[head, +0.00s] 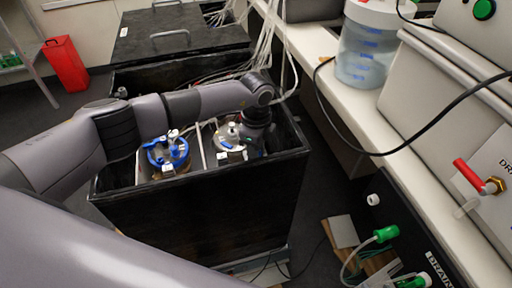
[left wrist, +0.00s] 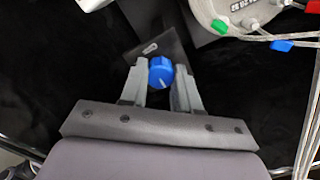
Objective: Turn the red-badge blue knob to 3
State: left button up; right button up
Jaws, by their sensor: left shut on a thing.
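The blue knob (left wrist: 161,72) sits on a dark plate in the left wrist view. A small pale mark shows on it; I cannot read a dial number. My left gripper (left wrist: 160,86) has one finger on each side of the knob and is shut on it. No red badge can be made out by the knob. In the head view my left arm reaches down into the black box, where the left gripper (head: 254,138) is dark and partly hidden, and the knob is hidden. My right gripper is in neither view.
The open black box (head: 210,215) holds a blue-topped vessel (head: 168,153) and a pale-lidded vessel (head: 228,137) close to my left gripper. A bench (head: 345,85) stands right.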

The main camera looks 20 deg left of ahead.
pick_arm(q)
jog(key=o, duration=1.1)
jog(key=shift+c, duration=0.2)
notch_tip(320, 180, up, 7)
jog(key=shift+r, duration=0.15)
jog(key=shift+a, duration=0.1)
